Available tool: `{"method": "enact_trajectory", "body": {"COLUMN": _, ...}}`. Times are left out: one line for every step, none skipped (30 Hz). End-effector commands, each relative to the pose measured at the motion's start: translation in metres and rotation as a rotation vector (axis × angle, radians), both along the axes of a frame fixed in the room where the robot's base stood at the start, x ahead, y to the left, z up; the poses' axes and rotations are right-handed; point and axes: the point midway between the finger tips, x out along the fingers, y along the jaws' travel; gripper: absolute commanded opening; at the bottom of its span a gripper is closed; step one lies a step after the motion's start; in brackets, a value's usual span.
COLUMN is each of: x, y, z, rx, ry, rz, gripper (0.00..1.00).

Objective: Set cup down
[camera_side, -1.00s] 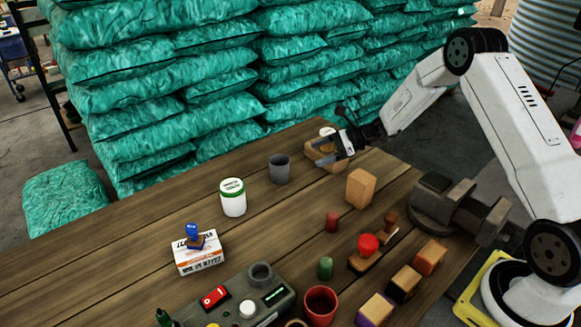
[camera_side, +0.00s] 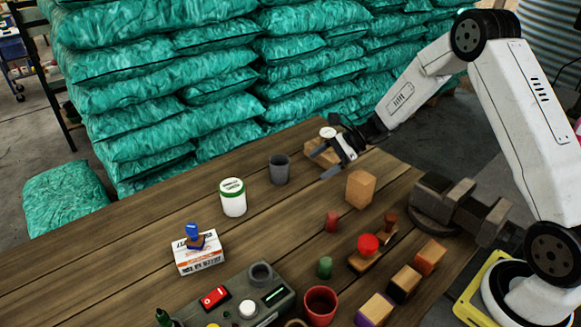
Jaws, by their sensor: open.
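A grey cup (camera_side: 279,169) stands upright on the wooden table, left of my gripper and apart from it. A red cup (camera_side: 320,305) stands upright near the front edge of the picture. I cannot tell which cup the task means. My gripper (camera_side: 327,162) is open, low near the back of the table, with its fingers pointing left. A wooden block (camera_side: 314,154) with a white round top lies behind it and is partly hidden by it. I see nothing held between the fingers.
A white jar with a green band (camera_side: 233,198) stands left of the grey cup. A wooden block (camera_side: 360,189) is close in front of my gripper. A vise (camera_side: 447,204), stamps and several small blocks crowd the right front. The left of the table is mostly clear.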

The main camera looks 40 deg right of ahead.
Motion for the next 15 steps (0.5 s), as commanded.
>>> {"method": "enact_trajectory", "body": {"x": -0.01, "y": 0.008, "z": 0.003, "rx": -0.056, "ry": -0.006, "rz": 0.055, "gripper": 1.0}}
{"method": "enact_trajectory", "body": {"x": -0.017, "y": 0.012, "z": 0.004, "rx": -0.092, "ry": -0.01, "rz": 0.092, "gripper": 1.0}}
{"method": "enact_trajectory", "body": {"x": -0.026, "y": 0.017, "z": 0.005, "rx": -0.141, "ry": -0.016, "rz": 0.139, "gripper": 1.0}}
{"method": "enact_trajectory", "body": {"x": -0.033, "y": 0.02, "z": 0.005, "rx": -0.178, "ry": -0.023, "rz": 0.176, "gripper": 1.0}}
{"method": "enact_trajectory", "body": {"x": -0.04, "y": 0.023, "z": 0.006, "rx": -0.213, "ry": -0.029, "rz": 0.214, "gripper": 1.0}}
{"method": "enact_trajectory", "body": {"x": -0.049, "y": 0.026, "z": 0.007, "rx": -0.262, "ry": -0.039, "rz": 0.264, "gripper": 1.0}}
{"method": "enact_trajectory", "body": {"x": -0.056, "y": 0.029, "z": 0.007, "rx": -0.297, "ry": -0.047, "rz": 0.301, "gripper": 1.0}}
{"method": "enact_trajectory", "body": {"x": -0.063, "y": 0.031, "z": 0.008, "rx": -0.332, "ry": -0.056, "rz": 0.341, "gripper": 1.0}}
{"method": "enact_trajectory", "body": {"x": -0.072, "y": 0.033, "z": 0.009, "rx": -0.381, "ry": -0.07, "rz": 0.391, "gripper": 1.0}}
{"method": "enact_trajectory", "body": {"x": -0.079, "y": 0.035, "z": 0.01, "rx": -0.417, "ry": -0.081, "rz": 0.434, "gripper": 1.0}}
{"method": "enact_trajectory", "body": {"x": -0.087, "y": 0.037, "z": 0.011, "rx": -0.453, "ry": -0.093, "rz": 0.476, "gripper": 1.0}}
{"method": "enact_trajectory", "body": {"x": -0.096, "y": 0.038, "z": 0.013, "rx": -0.504, "ry": -0.113, "rz": 0.535, "gripper": 1.0}}
{"method": "enact_trajectory", "body": {"x": -0.103, "y": 0.039, "z": 0.014, "rx": -0.542, "ry": -0.128, "rz": 0.579, "gripper": 1.0}}
{"method": "enact_trajectory", "body": {"x": -0.111, "y": 0.04, "z": 0.016, "rx": -0.581, "ry": -0.145, "rz": 0.628, "gripper": 1.0}}
{"method": "enact_trajectory", "body": {"x": -0.121, "y": 0.041, "z": 0.017, "rx": -0.631, "ry": -0.168, "rz": 0.692, "gripper": 1.0}}
